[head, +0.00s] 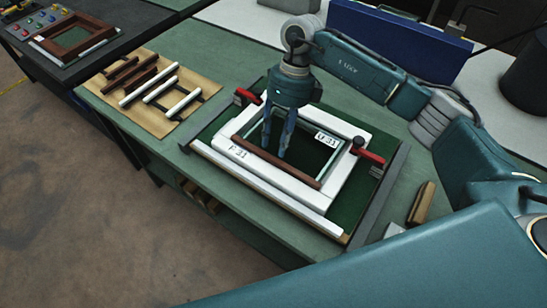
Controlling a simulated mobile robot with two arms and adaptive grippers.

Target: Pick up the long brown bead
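A long brown bead (296,173) lies along the front inner edge of the white frame (243,165) on the green bench. Shorter-looking brown strips (121,67) lie on a tan board (108,103) to the left, beside white strips (160,91). My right gripper (274,151) points down over the frame's opening. Its two fingers are apart, with the tips close to the brown bead on the frame. I cannot tell whether they touch it. Nothing shows held between them. My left gripper is not in view.
Red-handled clamps (370,156) stand at the frame's right and back-left corners (247,96). A wooden block (421,203) lies at the right. A dark side table with a brown frame (76,37) stands at the upper left. A blue bin (400,38) stands behind.

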